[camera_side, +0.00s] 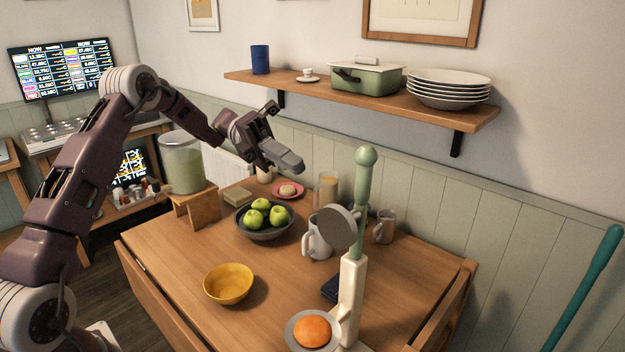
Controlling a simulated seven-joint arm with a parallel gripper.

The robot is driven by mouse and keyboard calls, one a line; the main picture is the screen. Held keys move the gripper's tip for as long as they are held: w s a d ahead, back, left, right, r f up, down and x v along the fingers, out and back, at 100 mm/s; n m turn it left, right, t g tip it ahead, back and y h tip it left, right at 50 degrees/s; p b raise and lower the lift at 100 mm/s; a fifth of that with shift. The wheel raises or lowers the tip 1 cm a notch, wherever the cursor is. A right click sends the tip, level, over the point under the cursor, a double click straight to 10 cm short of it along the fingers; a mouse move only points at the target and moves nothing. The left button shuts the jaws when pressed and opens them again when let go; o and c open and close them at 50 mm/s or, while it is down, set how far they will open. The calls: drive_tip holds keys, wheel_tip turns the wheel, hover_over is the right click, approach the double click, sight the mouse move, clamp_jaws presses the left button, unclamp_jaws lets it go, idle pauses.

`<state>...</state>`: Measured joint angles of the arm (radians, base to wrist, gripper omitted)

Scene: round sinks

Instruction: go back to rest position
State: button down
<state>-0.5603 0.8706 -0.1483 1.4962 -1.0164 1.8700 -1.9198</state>
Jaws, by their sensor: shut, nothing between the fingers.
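My gripper (284,158) is in the air above the back part of the wooden table (185,262), over and behind the bowl of green apples. Its fingers point to the right and are shut with nothing held. My arm reaches in from the left and is bent high at the elbow. The gripper appears clear of the things on the table.
A dark bowl (264,236) of green apples, a yellow bowl (228,284), a white mug (318,240) and a tall pale green-and-white stand (352,285) are on the table. A shelf (350,94) with dishes is on the wall. A glass dispenser (181,165) stands left.

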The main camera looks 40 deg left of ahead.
drive_tip(key=s+d+r+m+y, duration=0.2)
drive_tip(key=s+d+m+y, duration=0.4)
drive_tip(key=s+m+y, duration=0.4)
drive_tip(key=s+a+f+m+t+y, duration=0.2)
drive_tip(key=s+m+t+y, duration=0.1)
drive_tip(key=s+m, duration=0.5)
drive_tip(key=s+a+f+m+t+y, duration=0.2)
drive_tip(key=s+m+t+y, duration=0.2)
drive_tip(key=s+m, duration=0.4)
drive_tip(key=m+t, duration=0.1)
drive_tip(key=m, duration=0.3)
drive_tip(key=shift+s+a+f, duration=0.15)
drive_tip(key=shift+s, duration=0.25)
